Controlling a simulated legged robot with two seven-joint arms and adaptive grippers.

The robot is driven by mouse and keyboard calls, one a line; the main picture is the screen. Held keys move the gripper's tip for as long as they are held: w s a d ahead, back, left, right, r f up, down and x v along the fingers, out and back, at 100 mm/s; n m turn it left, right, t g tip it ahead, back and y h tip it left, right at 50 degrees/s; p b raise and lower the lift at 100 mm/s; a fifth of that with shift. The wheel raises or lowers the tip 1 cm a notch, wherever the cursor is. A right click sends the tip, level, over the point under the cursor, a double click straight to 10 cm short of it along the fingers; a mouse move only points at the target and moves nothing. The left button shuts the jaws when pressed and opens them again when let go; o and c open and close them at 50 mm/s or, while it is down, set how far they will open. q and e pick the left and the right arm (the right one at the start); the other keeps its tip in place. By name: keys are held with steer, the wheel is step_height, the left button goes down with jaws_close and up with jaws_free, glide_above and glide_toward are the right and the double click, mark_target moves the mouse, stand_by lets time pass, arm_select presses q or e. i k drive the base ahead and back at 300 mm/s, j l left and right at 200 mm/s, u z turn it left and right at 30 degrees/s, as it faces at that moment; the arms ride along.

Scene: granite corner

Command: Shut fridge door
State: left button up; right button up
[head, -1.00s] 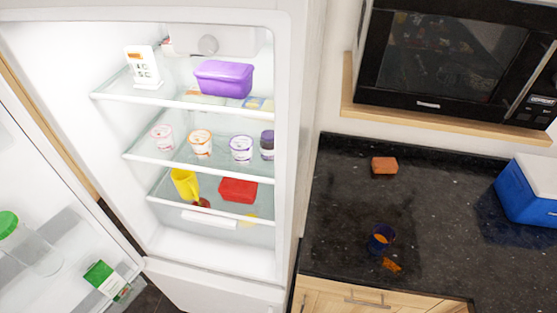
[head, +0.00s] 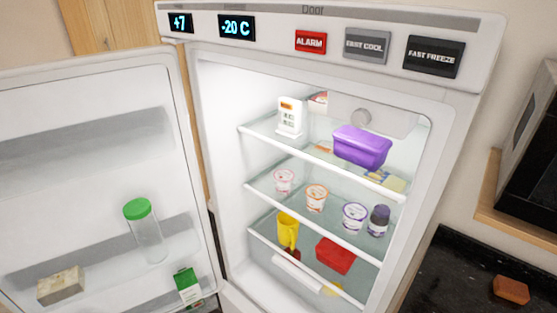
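The white fridge (head: 432,200) stands open in the head view, its lit inside facing me. Its door (head: 90,104) is swung wide to the left, showing its inner side with shelves. The door holds a clear jar with a green lid (head: 146,228), a green and white carton (head: 187,286) and a beige block (head: 61,287). The door's free edge lies beyond the left of the picture. Neither of my grippers is in view.
At right are a dark counter (head: 450,275) with an orange-brown block (head: 511,290), and a microwave (head: 535,160) on a wooden shelf.

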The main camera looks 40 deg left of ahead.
mark_target(82, 138)
steer(key=k+j+z, duration=0.1)
steer(key=k+j, duration=0.75)
steer(key=k, duration=0.2)
steer(key=k+j+z, duration=0.3)
steer(key=k+j, duration=0.35)
steer(key=j, duration=0.2)
steer(key=k+j+z, duration=0.3)
steer(key=k+j, duration=0.4)
steer(key=j+z, duration=0.2)
steer(key=j, duration=0.9)
steer(key=k+j+z, duration=0.2)
steer(key=j, duration=0.9)
steer(key=i, duration=0.1)
